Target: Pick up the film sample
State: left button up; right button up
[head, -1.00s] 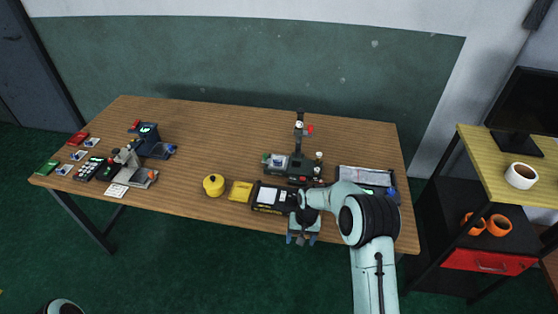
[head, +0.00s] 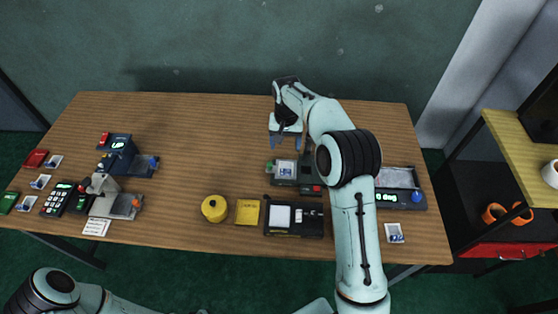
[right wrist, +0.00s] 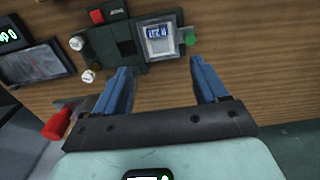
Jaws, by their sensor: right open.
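A small square film sample with a white and blue label (head: 285,170) lies on the dark green device (head: 310,184) at the right middle of the table. It also shows in the right wrist view (right wrist: 158,38), just beyond my fingertips. My right gripper (head: 285,142) is open and empty, above the table just behind the device, with its fingers pointing toward the sample. In the right wrist view, its two blue fingers (right wrist: 160,80) are spread apart with nothing between them. Another small labelled square (head: 394,233) lies near the front right edge. My left gripper is not in view.
A black box (head: 293,217), yellow pad (head: 248,212) and yellow round pot (head: 214,208) stand along the front. A scale with a green display (head: 400,197) is at right. Several instruments and small squares crowd the left. The back middle is clear.

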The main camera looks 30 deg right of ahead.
aim_at(286, 170)
jog(key=f, duration=0.9)
jog(key=s+f, duration=0.1)
jog(key=f, duration=0.3)
jog(key=shift+f+b, duration=0.2)
jog(key=shift+b, duration=0.1)
jog(key=c, duration=1.1)
